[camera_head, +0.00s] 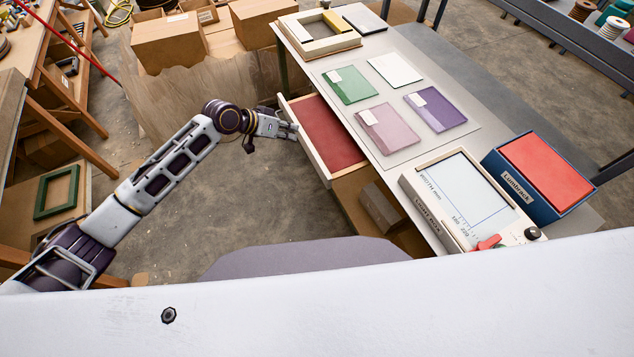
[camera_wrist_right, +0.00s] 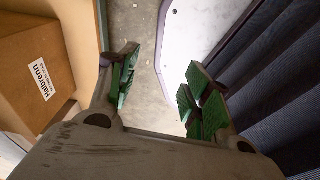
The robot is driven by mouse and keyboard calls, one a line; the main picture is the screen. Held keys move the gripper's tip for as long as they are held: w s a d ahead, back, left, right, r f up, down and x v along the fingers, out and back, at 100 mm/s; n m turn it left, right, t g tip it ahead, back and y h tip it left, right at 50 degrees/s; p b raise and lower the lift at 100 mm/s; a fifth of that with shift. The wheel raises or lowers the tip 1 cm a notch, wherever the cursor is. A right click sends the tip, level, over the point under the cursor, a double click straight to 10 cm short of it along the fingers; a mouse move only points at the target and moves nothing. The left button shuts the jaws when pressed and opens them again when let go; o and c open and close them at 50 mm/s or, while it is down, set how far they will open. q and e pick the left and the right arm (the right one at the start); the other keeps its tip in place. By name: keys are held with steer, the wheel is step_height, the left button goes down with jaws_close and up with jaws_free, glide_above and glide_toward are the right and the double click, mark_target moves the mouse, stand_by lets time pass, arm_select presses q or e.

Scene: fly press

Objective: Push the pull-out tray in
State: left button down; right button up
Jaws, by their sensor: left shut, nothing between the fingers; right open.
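The pull-out tray (camera_head: 328,137) sticks out from the left side of the table, below the tabletop. It has a red bottom and pale wooden walls. My left gripper (camera_head: 290,131) is shut and empty at the outer front wall of the tray, level with its far half. I cannot tell whether the fingers touch the wall. My right gripper (camera_wrist_right: 157,95) shows only in the right wrist view. It is open and empty, with green finger pads, above the floor and away from the tray.
The table (camera_head: 400,155) bears green, white, pink and purple sheets, a light box (camera_head: 465,195) and a blue box with a red top (camera_head: 548,172). Cardboard boxes (camera_head: 168,42) stand behind my left arm. Another box (camera_wrist_right: 35,75) is at the left in the right wrist view.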

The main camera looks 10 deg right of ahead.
mark_target(326, 183)
arm_select(q)
steer(key=w+a+f+m+t+h+b, duration=0.1)
steer(key=w+a+f+m+t+b, duration=0.3)
steer(key=a+f+m+t+b, duration=0.65)
steer(key=s+d+f+m+g+h+b, duration=0.2)
steer(key=s+f+m+g+h+b, duration=0.1)
steer(key=s+m+b, duration=0.3)
steer(key=s+d+f+m+g+h+b, duration=0.3)
steer(key=s+m, duration=0.5)
steer(key=s, duration=0.3)
step_height(326, 183, down, 3)
steer(key=g+h+b, duration=0.1)
steer(key=g+b, duration=0.1)
steer(key=b, duration=0.1)
steer(key=shift+s+f, duration=0.2)
arm_select(e)
steer(key=w+a+f, duration=0.1)
steer(key=w+f, duration=0.2)
steer(key=w, duration=0.3)
steer(key=w+a+f, duration=0.1)
steer(key=w+f, duration=0.2)
steer(key=w, duration=0.3)
steer(key=w+a+f+t, duration=0.1)
steer(key=w+f, duration=0.1)
steer(key=w, duration=0.4)
steer(key=shift+a+f, duration=0.25)
steer(key=shift+f, duration=0.15)
